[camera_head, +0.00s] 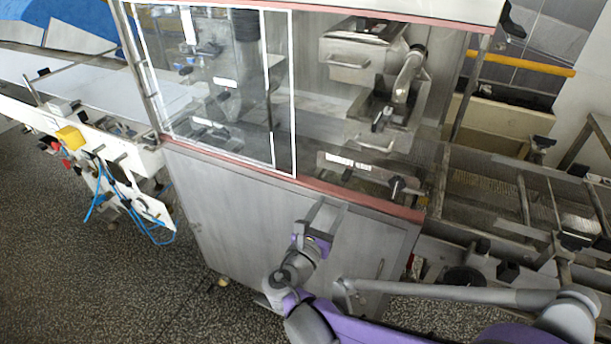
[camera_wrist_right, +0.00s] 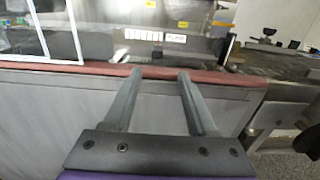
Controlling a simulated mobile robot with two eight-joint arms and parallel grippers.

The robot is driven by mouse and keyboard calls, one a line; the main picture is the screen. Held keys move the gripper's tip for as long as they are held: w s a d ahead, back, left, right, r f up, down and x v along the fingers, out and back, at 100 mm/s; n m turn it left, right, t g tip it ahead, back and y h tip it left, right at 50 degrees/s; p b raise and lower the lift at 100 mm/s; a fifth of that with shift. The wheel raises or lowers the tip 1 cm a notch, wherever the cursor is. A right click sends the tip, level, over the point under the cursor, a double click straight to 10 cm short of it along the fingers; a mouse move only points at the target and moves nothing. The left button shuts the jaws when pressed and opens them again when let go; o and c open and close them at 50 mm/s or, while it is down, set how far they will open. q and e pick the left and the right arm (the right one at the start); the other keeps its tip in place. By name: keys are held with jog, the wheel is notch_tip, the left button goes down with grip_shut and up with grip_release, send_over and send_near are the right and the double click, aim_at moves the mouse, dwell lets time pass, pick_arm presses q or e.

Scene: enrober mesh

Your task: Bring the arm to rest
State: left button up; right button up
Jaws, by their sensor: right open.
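My right gripper (camera_head: 318,215) is in front of the steel cabinet of the enrober (camera_head: 230,200), just below its reddish ledge. In the right wrist view its two grey fingers (camera_wrist_right: 160,76) are apart with nothing between them. The fingertips overlap the reddish ledge (camera_wrist_right: 90,68) in that view; I cannot tell whether they touch it. My right arm, purple and grey, comes up from the bottom of the head view. My left gripper is not in view.
A clear sliding window (camera_head: 235,90) with a white frame covers the left of the machine opening. A white conveyor (camera_head: 90,85) runs off left, with knobs and blue cables (camera_head: 115,200). A mesh conveyor (camera_head: 490,190) extends right. Speckled floor (camera_head: 80,280) is clear at lower left.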

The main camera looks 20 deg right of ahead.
jog(key=shift+s, duration=0.1)
jog(key=s+d+f+m+g+y+p, duration=0.1)
jog(key=s+f+m+g+y+p, duration=0.4)
jog(key=s+m, duration=0.65)
jog(key=s+a+m+y+p, duration=0.1)
jog(key=s+a+m+y, duration=0.2)
jog(key=m, duration=0.4)
jog(key=s+a+m+g+y+p, duration=0.1)
jog(key=s+a+m+y, duration=0.3)
jog(key=a+m, duration=0.3)
jog(key=shift+a+f+y, duration=0.15)
jog(key=shift+a+y, duration=0.1)
jog(key=shift+y, duration=0.65)
jog(key=shift+s+d+m, duration=0.1)
jog(key=shift+m, duration=0.15)
